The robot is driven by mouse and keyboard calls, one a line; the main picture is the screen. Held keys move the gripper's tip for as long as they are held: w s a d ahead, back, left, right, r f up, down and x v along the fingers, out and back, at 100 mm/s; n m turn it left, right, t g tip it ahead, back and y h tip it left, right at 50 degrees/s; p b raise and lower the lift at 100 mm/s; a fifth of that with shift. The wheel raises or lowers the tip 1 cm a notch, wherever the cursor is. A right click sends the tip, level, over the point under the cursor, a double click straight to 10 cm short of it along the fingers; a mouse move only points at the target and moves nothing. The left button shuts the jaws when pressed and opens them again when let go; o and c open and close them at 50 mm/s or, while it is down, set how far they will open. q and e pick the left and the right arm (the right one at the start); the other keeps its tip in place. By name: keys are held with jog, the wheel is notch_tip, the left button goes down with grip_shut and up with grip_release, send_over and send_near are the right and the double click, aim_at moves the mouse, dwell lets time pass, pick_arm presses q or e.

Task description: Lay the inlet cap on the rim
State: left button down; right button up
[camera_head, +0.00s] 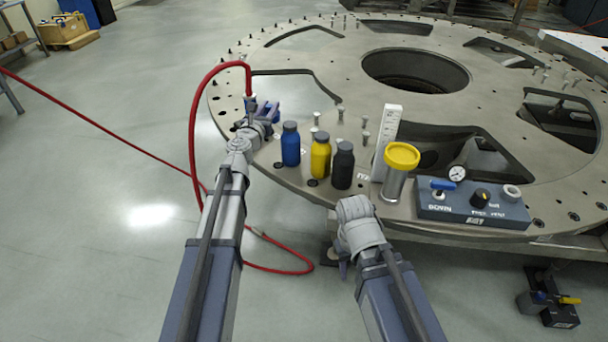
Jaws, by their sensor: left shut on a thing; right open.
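My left gripper (259,121) is at the near left edge of the grey turret plate (330,78), just above its rim. It is shut on a small blue piece (268,110); I cannot tell for certain that this is the inlet cap. The jaws and wrist partly hide the piece. A red hose (193,110) arches up and comes down right beside this gripper. My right gripper (344,268) is open and empty, low in front of the plate's near edge and mostly hidden by its own wrist.
Blue (291,148), yellow (320,158) and black (343,168) bottles stand on the near rim. Right of them are a white scale block (386,140), a yellow-capped cylinder (397,178), a gauge (456,174) and a control box (472,206). Several bolts stand behind the bottles.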

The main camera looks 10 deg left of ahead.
pick_arm(q)
jog(key=shift+w+d+f+b, duration=0.1)
jog(key=shift+w+f+b, duration=0.05)
jog(key=shift+f, duration=0.35)
jog(key=shift+w+d+f+b, duration=0.1)
jog(key=shift+w+f+b, duration=0.05)
jog(key=shift+f, duration=0.3)
notch_tip(320, 180, down, 10)
jog(key=b, duration=0.9)
jog(key=shift+r+b, duration=0.15)
jog(key=shift+b, duration=0.2)
pick_arm(e)
notch_tip(320, 180, down, 12)
jog(key=shift+r, duration=0.2)
pick_arm(q)
jog(key=shift+f, duration=0.25)
jog(key=c, duration=0.6)
grip_release()
jog(key=shift+r, duration=0.1)
jog(key=shift+c, duration=0.2)
pick_arm(e)
jog(key=shift+f, duration=0.15)
pick_arm(q)
jog(key=shift+r, duration=0.2)
jog(key=s, duration=0.4)
jog(key=s+a, duration=0.1)
jog(key=s, duration=0.7)
jog(key=shift+a, duration=0.2)
